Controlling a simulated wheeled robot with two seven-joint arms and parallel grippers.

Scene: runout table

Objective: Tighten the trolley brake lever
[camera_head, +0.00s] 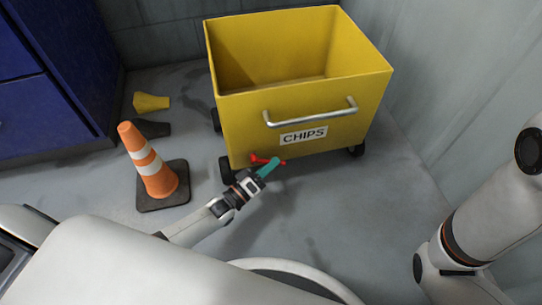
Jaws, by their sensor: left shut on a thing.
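The yellow trolley (350,95) labelled CHIPS stands on the floor at the back middle, with a silver handle on its front. The red brake lever (259,159) shows low at the trolley's front left, near the black wheel. My left gripper (268,168) reaches in from the lower left, and its green fingers are shut on the red lever. The fingers hide part of the lever. My right gripper is out of view; only part of my right arm shows at the right edge.
An orange and white traffic cone (152,165) stands to the left of my left gripper. A yellow wedge (151,102) and a dark one (150,129) lie behind it. A blue cabinet (50,80) is at the far left. Grey walls close the back and right. The floor right of my left gripper is clear.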

